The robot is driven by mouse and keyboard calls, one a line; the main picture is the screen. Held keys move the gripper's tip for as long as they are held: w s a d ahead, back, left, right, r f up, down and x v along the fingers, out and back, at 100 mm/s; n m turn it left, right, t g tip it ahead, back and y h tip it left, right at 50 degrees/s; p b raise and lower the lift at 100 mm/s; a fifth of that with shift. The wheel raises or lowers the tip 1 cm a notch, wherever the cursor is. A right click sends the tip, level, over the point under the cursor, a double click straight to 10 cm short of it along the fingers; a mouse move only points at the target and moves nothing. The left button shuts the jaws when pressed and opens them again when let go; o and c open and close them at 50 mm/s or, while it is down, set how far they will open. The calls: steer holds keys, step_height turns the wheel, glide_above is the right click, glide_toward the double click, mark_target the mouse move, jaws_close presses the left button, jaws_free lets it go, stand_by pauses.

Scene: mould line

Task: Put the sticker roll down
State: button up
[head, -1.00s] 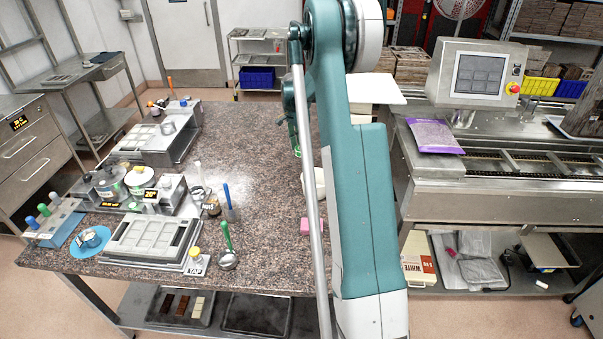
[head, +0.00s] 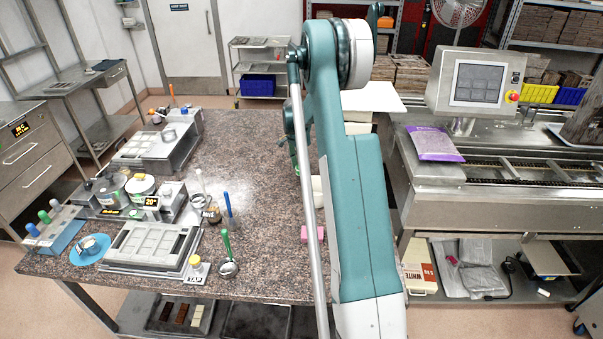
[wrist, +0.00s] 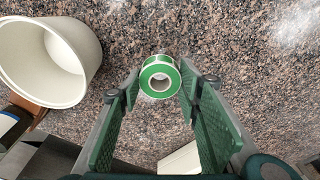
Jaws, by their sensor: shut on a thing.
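The sticker roll (wrist: 147,83) is a small green and white ring with a pale core. In the wrist view it sits between the fingertips of my gripper (wrist: 160,88), which is shut on it. The speckled tabletop (wrist: 215,40) lies beyond it. I cannot tell whether the roll touches the table. In the head view my arm hides most of the gripper and the roll.
A white tub (wrist: 85,40) stands left of the roll in the wrist view. In the head view a pink block (head: 312,233) lies beside my arm. The table's middle (head: 245,160) is clear.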

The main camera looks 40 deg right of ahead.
mark_target(299, 168)
steer(key=shift+f, duration=1.85)
steer(key=shift+f, duration=0.15)
steer(key=o, duration=0.8)
steer(key=shift+o, duration=0.2)
steer(key=r, duration=0.4)
steer(key=a+r, duration=0.1)
steer(key=r, duration=0.7)
steer(key=shift+w+a+r, duration=0.15)
steer(key=shift+a, duration=0.1)
